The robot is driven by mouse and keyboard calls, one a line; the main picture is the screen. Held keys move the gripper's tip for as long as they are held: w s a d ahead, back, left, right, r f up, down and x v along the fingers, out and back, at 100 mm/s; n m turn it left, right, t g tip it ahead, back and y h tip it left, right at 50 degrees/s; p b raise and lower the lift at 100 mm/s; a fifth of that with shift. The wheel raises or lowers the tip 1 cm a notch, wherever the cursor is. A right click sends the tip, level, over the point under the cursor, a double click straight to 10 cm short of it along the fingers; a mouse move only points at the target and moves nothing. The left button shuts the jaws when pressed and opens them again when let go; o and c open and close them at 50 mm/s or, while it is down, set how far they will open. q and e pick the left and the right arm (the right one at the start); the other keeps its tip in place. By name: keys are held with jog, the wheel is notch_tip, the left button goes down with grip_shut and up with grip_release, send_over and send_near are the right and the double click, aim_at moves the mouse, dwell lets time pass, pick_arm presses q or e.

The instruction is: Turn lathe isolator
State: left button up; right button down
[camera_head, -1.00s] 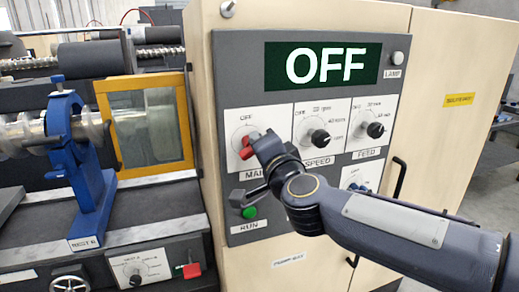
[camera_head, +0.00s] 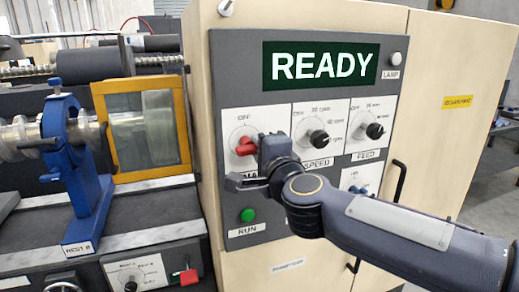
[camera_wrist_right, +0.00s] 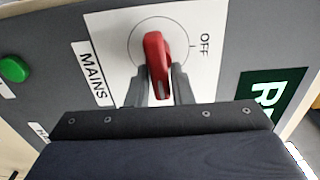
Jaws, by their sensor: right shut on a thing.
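The red isolator knob (camera_head: 246,147) sits on the white MAINS plate (camera_head: 238,126) of the grey control panel, under an OFF mark. In the head view its handle lies near level, turned away from OFF. My right gripper (camera_head: 254,150) is at the knob, its arm coming in from the right. In the right wrist view the red knob (camera_wrist_right: 155,62) stands between the two fingers of my right gripper (camera_wrist_right: 160,85), which is shut on it. The display (camera_head: 320,65) reads READY. My left gripper is not in view.
The SPEED knob (camera_head: 318,138) and FEED knob (camera_head: 374,130) are to the right of the isolator. The green RUN button (camera_head: 247,214) is below it. A black door handle (camera_head: 399,180) sticks out at right. The lathe with its blue rest (camera_head: 75,165) stands at left.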

jog(key=shift+a+f, duration=0.15)
jog(key=shift+f, duration=0.1)
jog(key=c, duration=1.4)
grip_release()
jog(key=shift+s+r, duration=0.1)
jog(key=shift+r, duration=0.05)
jog(key=v, duration=0.7)
jog(key=shift+s, duration=0.35)
